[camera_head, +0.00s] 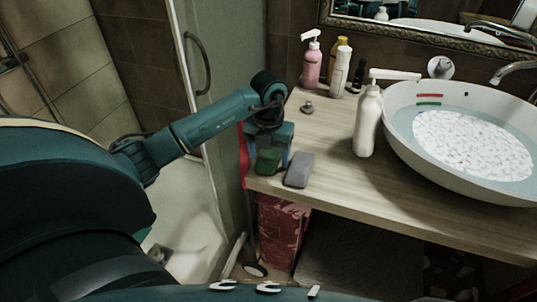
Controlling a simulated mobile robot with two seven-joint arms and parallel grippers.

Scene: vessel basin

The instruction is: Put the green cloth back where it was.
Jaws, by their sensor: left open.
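The green cloth (267,162) is a small dark green folded piece at the left front corner of the wooden counter. My left gripper (274,153) is open and points down right at the cloth, from above and behind it. The fingers are partly hidden, so I cannot tell whether they touch the cloth or surround it. A grey block-like piece (299,169) lies on the counter just right of the cloth. My right gripper is not in view.
A white vessel basin (397,127) with water and a speckled white disc stands at right. A white pump bottle (367,122) is beside it. A pink pump bottle (311,65) and other bottles stand at the back. The counter's middle front is clear. A red patterned box (281,232) is below.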

